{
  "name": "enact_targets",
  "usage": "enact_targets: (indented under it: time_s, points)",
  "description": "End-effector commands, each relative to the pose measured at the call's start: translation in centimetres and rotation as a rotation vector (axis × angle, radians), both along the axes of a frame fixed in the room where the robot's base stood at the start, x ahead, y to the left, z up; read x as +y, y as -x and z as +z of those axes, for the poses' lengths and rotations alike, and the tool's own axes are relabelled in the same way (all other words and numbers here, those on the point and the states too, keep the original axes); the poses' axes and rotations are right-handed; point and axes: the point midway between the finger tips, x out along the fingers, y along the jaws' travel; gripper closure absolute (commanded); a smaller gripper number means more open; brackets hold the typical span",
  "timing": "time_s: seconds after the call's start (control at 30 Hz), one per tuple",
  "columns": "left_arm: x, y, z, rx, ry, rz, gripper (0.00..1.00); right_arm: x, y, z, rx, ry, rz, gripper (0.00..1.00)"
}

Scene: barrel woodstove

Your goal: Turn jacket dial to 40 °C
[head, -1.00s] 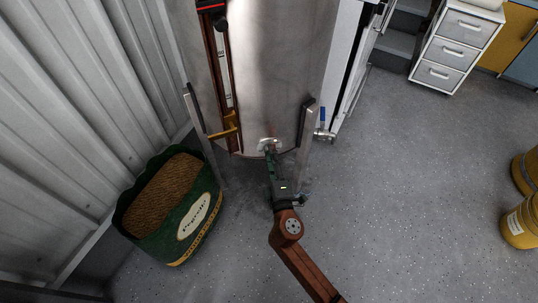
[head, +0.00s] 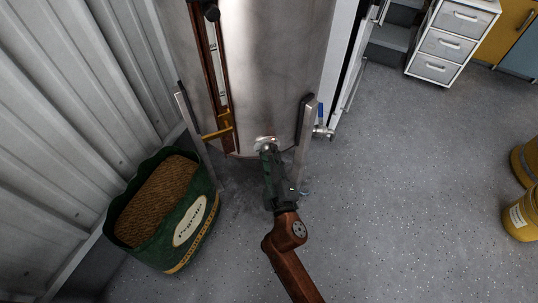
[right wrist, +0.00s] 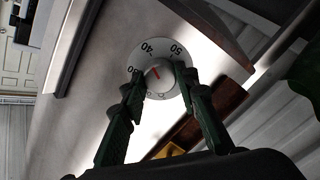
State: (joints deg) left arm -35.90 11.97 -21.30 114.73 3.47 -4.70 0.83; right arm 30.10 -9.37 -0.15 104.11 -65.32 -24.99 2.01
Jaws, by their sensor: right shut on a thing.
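The jacket dial (right wrist: 158,60) is a round white scale with a grey knob on the steel vessel (head: 270,75). In the right wrist view, the numbers 40 and 50 read clearly; the others are partly covered. A red mark on the knob slants up and left, towards the side of the 40; its exact reading is hard to tell. My right gripper (right wrist: 158,76) is shut on the knob, one finger on each side. In the head view my right gripper (head: 266,150) reaches the vessel's low front and hides most of the dial (head: 265,141). My left gripper is not in view.
A brown sight-gauge strip (head: 210,75) with a yellow valve handle (head: 217,133) is left of the dial. Vessel legs flank it, with a blue-handled valve (head: 322,128) at right. A green sack (head: 185,235) stands left; yellow drums (head: 521,217) stand far right. The floor between is open.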

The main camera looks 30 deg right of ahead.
Motion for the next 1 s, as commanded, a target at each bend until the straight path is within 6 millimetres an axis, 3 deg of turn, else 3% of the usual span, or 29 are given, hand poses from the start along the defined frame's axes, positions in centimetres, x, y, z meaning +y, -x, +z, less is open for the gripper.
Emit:
enact_targets:
  time_s: [0.33,0.37,0.6,0.87,1.0]
  points:
    - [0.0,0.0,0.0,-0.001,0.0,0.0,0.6,0.1,0.0,-0.2,0.004,-0.003,0.001,0.96]
    - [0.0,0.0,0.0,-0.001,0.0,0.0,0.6,0.1,0.0,-0.2,0.004,-0.003,0.001,0.71]
    - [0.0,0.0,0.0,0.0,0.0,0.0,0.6,0.1,0.0,-0.1,0.002,-0.002,0.001,0.55]
    - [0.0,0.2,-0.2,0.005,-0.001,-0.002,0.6,0.0,0.0,0.0,0.0,-0.001,0.001,0.54]
    - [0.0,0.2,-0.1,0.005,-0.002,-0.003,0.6,0.0,0.0,1.0,-0.004,-0.002,0.0,0.54]
